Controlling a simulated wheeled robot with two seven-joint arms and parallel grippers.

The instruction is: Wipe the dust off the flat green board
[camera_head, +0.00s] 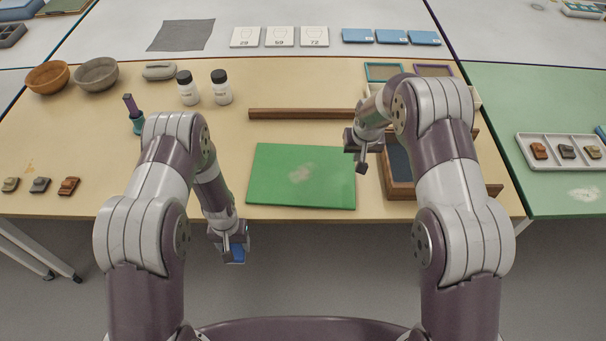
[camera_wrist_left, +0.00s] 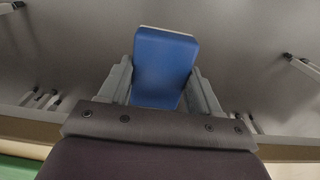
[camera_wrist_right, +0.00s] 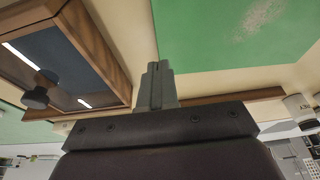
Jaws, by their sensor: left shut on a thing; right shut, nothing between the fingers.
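The flat green board (camera_head: 275,185) lies on the tan table, with a pale dust patch (camera_head: 301,173) near its middle. The board and dust also show in the right wrist view (camera_wrist_right: 210,35). My left gripper (camera_head: 232,248) is off the front edge of the table, left of the board. It is shut on a blue block-like thing (camera_wrist_left: 163,62), perhaps a sponge or eraser, which also shows in the head view (camera_head: 237,254). My right gripper (camera_head: 362,160) is shut and empty above the area by the board's back right corner; its closed fingers show in the right wrist view (camera_wrist_right: 157,85).
A wooden box with a dark inside (camera_head: 398,185) stands right of the board. A wooden bar (camera_head: 300,113) lies behind it. Two white-labelled jars (camera_head: 221,88), bowls (camera_head: 97,74) and a purple-and-teal tool (camera_head: 133,112) stand back left. Small sherds (camera_head: 40,185) lie at left.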

